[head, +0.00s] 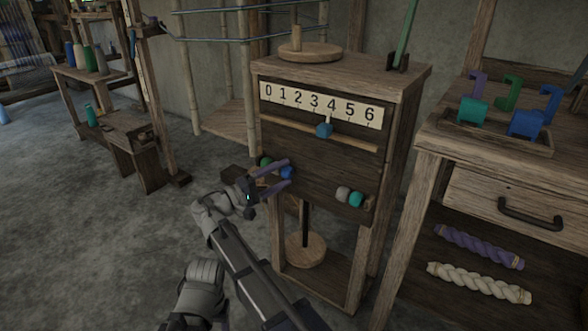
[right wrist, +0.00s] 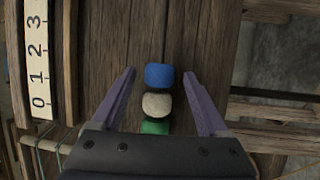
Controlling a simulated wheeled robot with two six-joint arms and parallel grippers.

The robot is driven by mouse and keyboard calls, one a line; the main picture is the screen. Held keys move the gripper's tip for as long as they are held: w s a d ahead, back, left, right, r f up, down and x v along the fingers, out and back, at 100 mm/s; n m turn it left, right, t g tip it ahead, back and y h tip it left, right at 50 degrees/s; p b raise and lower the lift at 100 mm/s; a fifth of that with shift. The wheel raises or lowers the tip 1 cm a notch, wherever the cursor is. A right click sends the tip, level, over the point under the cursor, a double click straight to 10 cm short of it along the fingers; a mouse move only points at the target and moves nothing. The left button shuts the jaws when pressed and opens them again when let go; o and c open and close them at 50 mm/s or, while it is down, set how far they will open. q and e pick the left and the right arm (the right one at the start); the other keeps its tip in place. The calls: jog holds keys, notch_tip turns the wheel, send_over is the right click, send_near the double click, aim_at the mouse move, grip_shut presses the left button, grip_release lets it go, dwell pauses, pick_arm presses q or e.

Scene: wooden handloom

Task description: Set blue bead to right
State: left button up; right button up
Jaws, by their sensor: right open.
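The blue bead (head: 287,172) sits on the lower left of the wooden cabinet front. In the right wrist view the blue bead (right wrist: 158,76) is at the end of a row, touching or nearly touching a cream bead (right wrist: 157,104), with a green bead (right wrist: 154,127) beyond it. My right gripper (head: 288,173) is open, its purple fingers on either side of the row. The right wrist view shows the fingertips (right wrist: 160,74) level with the blue bead, with a gap on both sides. My left gripper is not in view.
A grey-white bead (head: 343,194) and a teal bead (head: 356,199) sit at the row's right end, with clear space between them and the blue bead. Above, a blue slider (head: 324,130) stands near 4 under the number scale (head: 300,100). A side table (head: 440,135) stands right.

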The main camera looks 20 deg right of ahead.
jog(key=shift+d, duration=0.2)
jog(key=shift+c, duration=0.3)
grip_shut()
dwell(1.0)
